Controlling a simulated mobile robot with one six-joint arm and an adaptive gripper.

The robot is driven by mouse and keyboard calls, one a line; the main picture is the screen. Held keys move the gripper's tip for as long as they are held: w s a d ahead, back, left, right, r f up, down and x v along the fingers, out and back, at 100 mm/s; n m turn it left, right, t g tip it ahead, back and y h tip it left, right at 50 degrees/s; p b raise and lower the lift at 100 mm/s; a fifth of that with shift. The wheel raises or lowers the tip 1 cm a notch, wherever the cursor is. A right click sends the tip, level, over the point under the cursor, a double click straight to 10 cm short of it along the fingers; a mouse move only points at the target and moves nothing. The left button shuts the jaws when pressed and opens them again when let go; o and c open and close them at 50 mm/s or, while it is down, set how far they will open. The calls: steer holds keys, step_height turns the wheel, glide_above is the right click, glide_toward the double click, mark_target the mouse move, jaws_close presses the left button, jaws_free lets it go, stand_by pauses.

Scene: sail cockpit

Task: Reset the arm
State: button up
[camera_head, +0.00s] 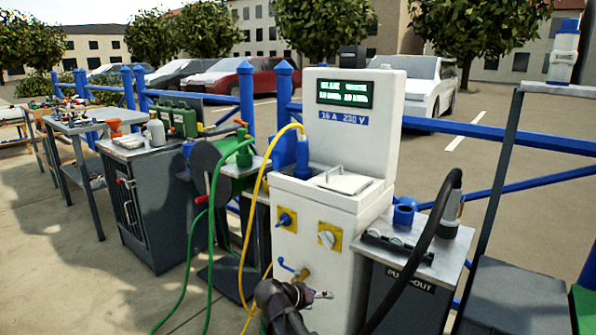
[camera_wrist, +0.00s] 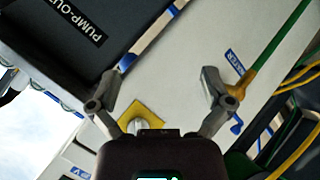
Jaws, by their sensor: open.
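My gripper (camera_head: 318,295) shows low in the centre of the head view, in front of the lower part of the white service pedestal (camera_head: 333,210). In the wrist view its two fingers are spread wide apart with nothing between them, so my gripper (camera_wrist: 160,78) is open and empty. The white pedestal face (camera_wrist: 180,60) lies beyond the fingers, with a yellow-plated knob (camera_wrist: 142,112) near the gripper body. In the head view a brass tap (camera_head: 300,275) sits just above my gripper; I cannot tell whether they touch.
A pump-out cabinet (camera_head: 405,295) with a thick black hose (camera_head: 432,235) stands to the right. A yellow hose (camera_head: 258,190) and a green hose (camera_head: 213,220) hang at the left. Blue railings (camera_head: 480,130) run behind. Open paving (camera_head: 60,270) lies at the front left.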

steer(key=s+d+f+g+y+p, duration=0.1)
steer(key=s+d+f+g+y, duration=0.2)
steer(key=s+d+y, duration=0.3)
steer(key=s+d+f+g+y+p, duration=0.1)
steer(key=s+d+f+g+y, duration=0.2)
steer(key=s+d, duration=0.35)
step_height(320, 180, up, 38)
steer(key=s+a+p, duration=0.1)
steer(key=p, duration=3.6)
steer(key=shift+a+p, duration=0.15)
steer(key=shift+p, duration=0.25)
steer(key=c, duration=0.6)
steer(key=shift+a, duration=0.1)
